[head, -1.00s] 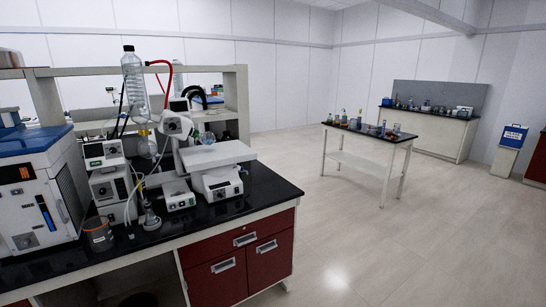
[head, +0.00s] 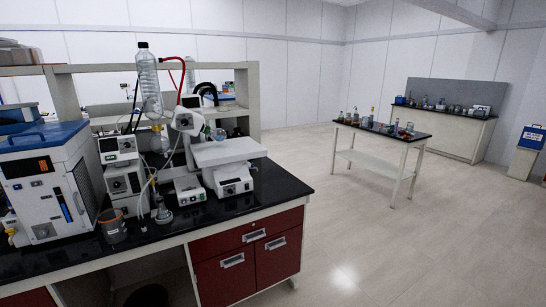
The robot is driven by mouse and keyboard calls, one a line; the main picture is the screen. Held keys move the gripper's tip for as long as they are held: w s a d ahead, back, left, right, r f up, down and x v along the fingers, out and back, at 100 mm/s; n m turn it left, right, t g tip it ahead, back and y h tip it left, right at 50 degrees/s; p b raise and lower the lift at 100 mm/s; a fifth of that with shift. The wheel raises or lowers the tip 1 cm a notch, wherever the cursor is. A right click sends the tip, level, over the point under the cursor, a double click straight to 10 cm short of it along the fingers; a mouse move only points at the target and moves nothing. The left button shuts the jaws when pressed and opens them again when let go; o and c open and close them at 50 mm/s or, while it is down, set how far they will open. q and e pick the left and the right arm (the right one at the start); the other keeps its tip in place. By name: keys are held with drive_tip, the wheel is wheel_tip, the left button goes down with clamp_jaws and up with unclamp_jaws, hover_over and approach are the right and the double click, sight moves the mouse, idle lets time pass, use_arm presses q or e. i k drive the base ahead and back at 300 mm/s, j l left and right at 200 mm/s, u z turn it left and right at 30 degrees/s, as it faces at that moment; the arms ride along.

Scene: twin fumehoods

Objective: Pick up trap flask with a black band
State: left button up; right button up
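A small conical flask (head: 163,213) stands upright on the black bench top, in front of the rotary evaporator (head: 188,122); thin tubing runs close by it. It is too small to tell whether it has a black band. Several flasks and bottles (head: 372,117) stand on the far table, also too small to tell bands apart. Neither of my grippers is in view.
The bench (head: 262,208) with red drawers fills the left front. It holds a blue-topped white instrument (head: 45,185), a beaker (head: 113,228) and other devices. A slim table (head: 408,138) stands beyond. The floor (head: 350,235) between and to the right is clear.

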sight(163, 213)
drive_tip(key=u, duration=1.4)
